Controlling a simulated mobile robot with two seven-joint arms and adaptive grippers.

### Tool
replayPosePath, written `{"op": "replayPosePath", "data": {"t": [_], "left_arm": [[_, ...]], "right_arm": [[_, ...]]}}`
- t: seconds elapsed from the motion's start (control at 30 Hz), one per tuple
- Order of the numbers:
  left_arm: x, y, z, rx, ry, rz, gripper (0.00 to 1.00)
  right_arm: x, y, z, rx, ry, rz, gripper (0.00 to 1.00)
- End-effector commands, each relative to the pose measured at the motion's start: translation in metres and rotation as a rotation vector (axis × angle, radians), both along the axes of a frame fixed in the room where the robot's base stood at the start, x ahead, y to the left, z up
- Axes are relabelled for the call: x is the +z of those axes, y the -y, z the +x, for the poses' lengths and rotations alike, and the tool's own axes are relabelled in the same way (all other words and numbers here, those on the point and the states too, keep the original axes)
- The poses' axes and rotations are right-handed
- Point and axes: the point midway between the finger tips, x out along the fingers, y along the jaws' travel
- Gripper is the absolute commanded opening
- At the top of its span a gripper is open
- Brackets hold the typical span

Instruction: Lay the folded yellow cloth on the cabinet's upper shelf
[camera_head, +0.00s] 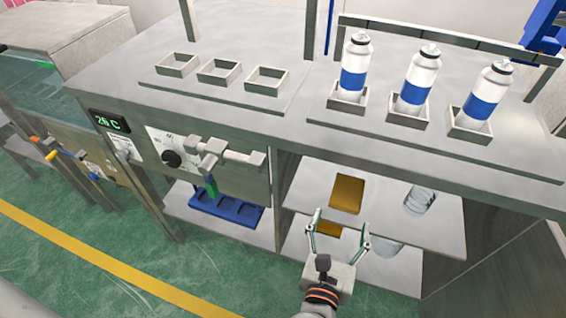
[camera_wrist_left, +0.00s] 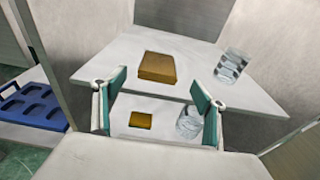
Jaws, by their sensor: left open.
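A folded yellow-brown cloth (camera_head: 346,193) lies flat on the cabinet's upper shelf (camera_head: 303,195), left of a clear jar (camera_head: 420,200). The cloth also shows in the left wrist view (camera_wrist_left: 157,67), on the bare white upper shelf (camera_wrist_left: 200,58). My left gripper (camera_head: 341,221) is open and empty in front of the shelf's front edge, apart from the cloth. Its fingers also show in the left wrist view (camera_wrist_left: 158,92). A second, similar yellow-brown piece (camera_wrist_left: 140,120) shows on the lower shelf, partly hidden in the head view. My right gripper is not in view.
Another clear jar (camera_wrist_left: 189,123) stands on the lower shelf. A blue tray (camera_head: 228,208) sits in the bay to the left. Several white-and-blue cans (camera_head: 355,80) stand in holders on the worktop above. Valve handles (camera_head: 222,155) stick out from the bench front.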

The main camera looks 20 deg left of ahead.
Motion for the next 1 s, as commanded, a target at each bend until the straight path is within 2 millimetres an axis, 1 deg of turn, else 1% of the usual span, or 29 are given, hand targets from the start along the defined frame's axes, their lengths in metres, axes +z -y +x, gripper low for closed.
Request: {"op": "replayPosePath", "data": {"t": [0.1, 0.17, 0.27, 0.37, 0.43, 0.47, 0.5, 0.57, 0.6, 0.67, 0.7, 0.77, 0.8, 0.87, 0.9, 0.97, 1.0], "left_arm": [[0.000, 0.000, 0.000, -0.002, 0.003, 0.006, 0.71], [0.005, -0.002, -0.002, -0.010, 0.020, 0.033, 0.71], [0.024, -0.009, -0.012, -0.045, 0.097, 0.167, 0.71], [0.056, -0.020, -0.031, -0.097, 0.228, 0.445, 0.71], [0.076, -0.028, -0.050, -0.134, 0.323, 0.717, 0.71], [0.082, -0.030, -0.059, -0.152, 0.359, 0.844, 0.71], [0.088, -0.034, -0.071, -0.178, 0.402, 1.021, 0.71], [0.090, -0.038, -0.089, -0.225, 0.454, 1.298, 0.71], [0.086, -0.041, -0.102, -0.265, 0.480, 1.488, 0.71], [0.075, -0.049, -0.121, -0.339, 0.508, 1.780, 0.71], [0.064, -0.055, -0.133, -0.400, 0.521, 1.973, 0.71], [0.044, -0.070, -0.152, -0.506, 0.529, 2.248, 0.71], [0.031, -0.082, -0.163, -0.583, 0.532, 2.412, 0.71], [0.014, -0.101, -0.179, -0.703, 0.531, 2.627, 0.71], [0.003, -0.115, -0.188, -0.781, 0.530, 2.747, 0.71], [-0.009, -0.133, -0.199, -0.887, 0.526, 2.887, 0.71], [-0.014, -0.143, -0.205, 0.942, -0.522, -2.945, 0.71]], "right_arm": [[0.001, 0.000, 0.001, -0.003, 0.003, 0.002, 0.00], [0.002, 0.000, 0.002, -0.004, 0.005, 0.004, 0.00], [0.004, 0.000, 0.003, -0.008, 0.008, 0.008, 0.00], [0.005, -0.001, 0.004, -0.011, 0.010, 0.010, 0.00], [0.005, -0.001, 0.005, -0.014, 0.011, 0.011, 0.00], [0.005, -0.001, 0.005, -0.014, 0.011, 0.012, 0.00], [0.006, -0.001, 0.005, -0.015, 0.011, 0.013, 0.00], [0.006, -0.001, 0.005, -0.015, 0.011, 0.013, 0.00], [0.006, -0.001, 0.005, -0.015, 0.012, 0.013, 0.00], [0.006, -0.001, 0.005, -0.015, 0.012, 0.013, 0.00], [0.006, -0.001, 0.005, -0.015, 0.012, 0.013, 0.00], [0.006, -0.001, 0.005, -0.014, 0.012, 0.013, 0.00], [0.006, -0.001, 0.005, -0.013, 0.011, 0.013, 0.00], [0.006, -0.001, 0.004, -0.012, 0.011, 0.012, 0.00], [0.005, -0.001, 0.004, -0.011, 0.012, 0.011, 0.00], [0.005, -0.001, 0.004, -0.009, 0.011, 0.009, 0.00], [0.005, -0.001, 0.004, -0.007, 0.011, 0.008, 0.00]]}}
